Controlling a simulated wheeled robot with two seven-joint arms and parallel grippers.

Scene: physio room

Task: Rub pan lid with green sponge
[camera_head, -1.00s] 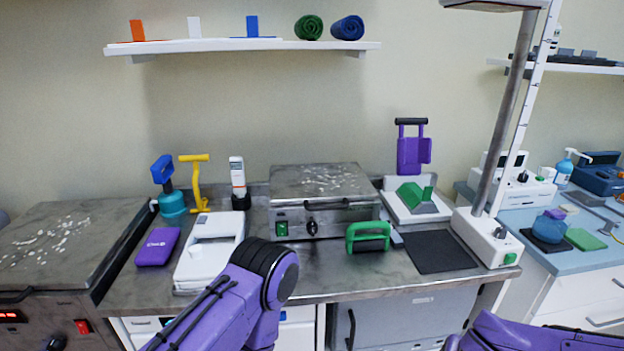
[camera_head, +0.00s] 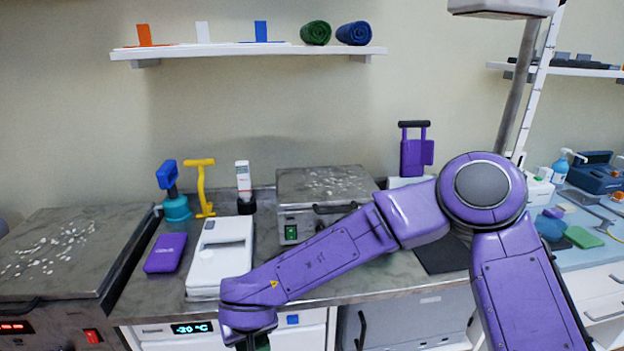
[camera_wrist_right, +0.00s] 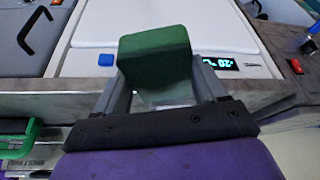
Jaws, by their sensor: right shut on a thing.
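My right gripper (camera_wrist_right: 162,92) is shut on a dark green block (camera_wrist_right: 155,52), which looks like the green sponge. The block sits between the two grey fingers. In the right wrist view it shows before the white freezer front, past the counter edge. In the head view my right arm crosses from the right, and its hand is low at the picture's bottom; a bit of green (camera_head: 262,343) shows under it. A flat green pad (camera_head: 583,237) lies on the blue counter at right. I can make out no pan lid. My left gripper is out of view.
The steel counter (camera_head: 270,272) carries a white box (camera_head: 220,255), a purple case (camera_head: 165,253), a yellow handled tool (camera_head: 203,185) and a steel hotplate (camera_head: 322,184). A freezer display (camera_head: 190,328) shows below the counter edge. My right arm hides the counter's right middle.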

